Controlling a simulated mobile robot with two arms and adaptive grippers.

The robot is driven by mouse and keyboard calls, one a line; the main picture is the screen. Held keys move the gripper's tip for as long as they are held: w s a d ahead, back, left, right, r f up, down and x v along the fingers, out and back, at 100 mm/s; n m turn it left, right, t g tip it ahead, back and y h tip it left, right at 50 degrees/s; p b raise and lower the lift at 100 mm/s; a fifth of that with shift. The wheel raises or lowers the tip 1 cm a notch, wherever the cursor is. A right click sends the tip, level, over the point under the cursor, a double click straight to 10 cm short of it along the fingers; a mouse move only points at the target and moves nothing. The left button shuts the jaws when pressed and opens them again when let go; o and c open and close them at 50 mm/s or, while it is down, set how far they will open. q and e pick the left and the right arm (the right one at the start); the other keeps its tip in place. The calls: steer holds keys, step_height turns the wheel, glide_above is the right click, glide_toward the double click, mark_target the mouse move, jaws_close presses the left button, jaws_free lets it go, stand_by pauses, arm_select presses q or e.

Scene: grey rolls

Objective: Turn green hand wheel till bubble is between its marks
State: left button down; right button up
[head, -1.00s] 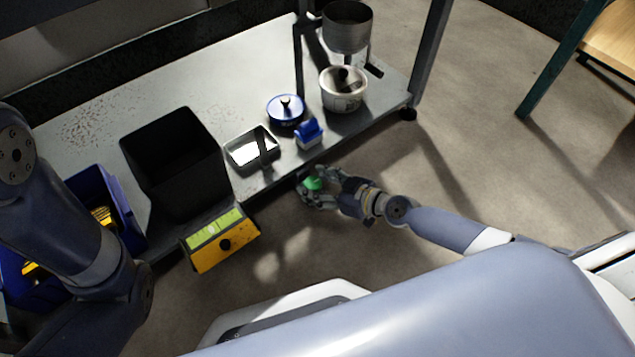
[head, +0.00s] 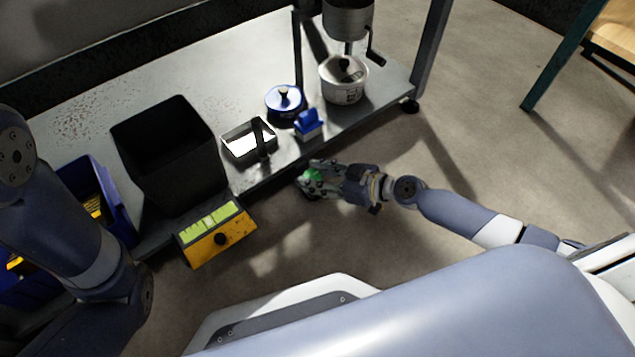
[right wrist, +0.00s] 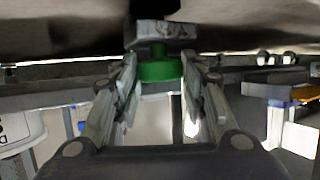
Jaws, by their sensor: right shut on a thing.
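The green hand wheel (head: 312,175) is at the front edge of the bench, mostly covered by my right gripper. My right gripper (head: 308,180) is shut on it. The right wrist view shows the green wheel (right wrist: 160,66) between the two fingers, under a pale block. The level is a yellow box (head: 228,243) with a bright green vial (head: 211,225) on top and a black knob on its front. Dark marks cross the vial, but I cannot make out where the bubble is. My left arm shows at the left; its gripper is out of view.
A blue crate (head: 118,205) is at the left.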

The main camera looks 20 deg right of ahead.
steer(key=shift+w+d+f+n+g+y+p, duration=0.1)
steer(key=shift+w+d+n+g+y+p, duration=0.05)
steer(key=shift+n+g+y+p, duration=0.3)
steer(key=shift+n+g, duration=0.25)
steer(key=shift+n, duration=0.1)
steer(key=o, duration=1)
steer(key=v, duration=1.2)
steer(key=shift+d+f, duration=0.1)
